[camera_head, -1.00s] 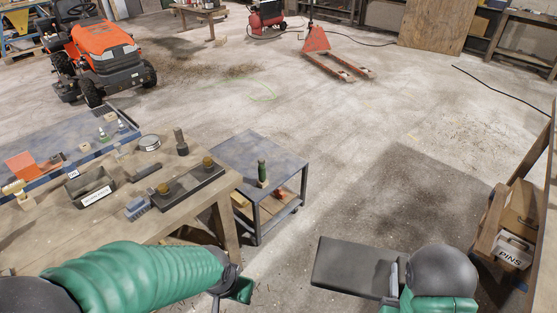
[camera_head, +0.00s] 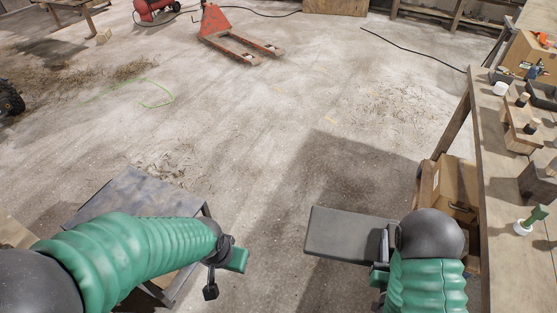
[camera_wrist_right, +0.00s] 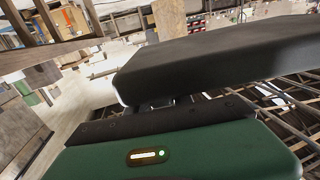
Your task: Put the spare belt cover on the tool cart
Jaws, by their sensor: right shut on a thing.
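The belt cover (camera_head: 347,245) is a flat dark grey rectangular plate. My right gripper (camera_head: 386,256) is shut on its right end and holds it out over the floor. In the right wrist view the cover (camera_wrist_right: 225,55) spans the upper right, just beyond the gripper's dark jaw edge (camera_wrist_right: 165,118). The tool cart (camera_head: 138,190) is at lower left, with a grey top. My left arm hides much of it. My left gripper (camera_head: 224,268) is beside the cart's right side; whether its jaws are apart is unclear.
A wooden workbench (camera_head: 490,170) with blocks and a green-handled tool (camera_head: 537,218) runs along the right. A cardboard box (camera_head: 455,190) sits beneath it. A red pallet jack (camera_head: 235,40) stands at the back. The floor between cart and bench is clear.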

